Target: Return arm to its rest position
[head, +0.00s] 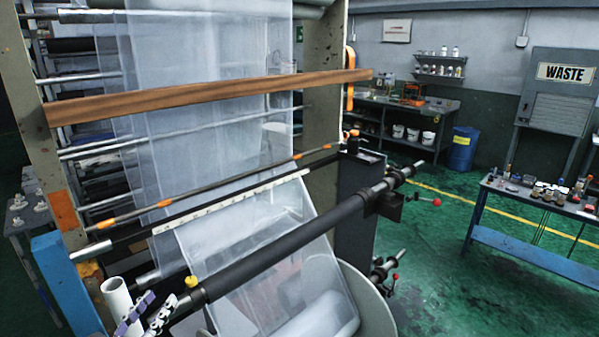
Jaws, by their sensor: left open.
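My left gripper (160,299) shows at the bottom left of the head view, with its two fingers apart and nothing seen between them. It is in front of the lower left part of the film machine, close to the left end of the black roller bar (285,243) and its yellow knob (191,282). I cannot tell whether it touches the bar. Most of my left arm is cut off by the bottom edge. My right gripper is not in view.
The film machine holds clear film (225,50) behind a wooden bar (210,98). A blue post (66,285) stands left of my gripper. A bench with small items (540,195) is at the right. The green floor (430,270) between is open.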

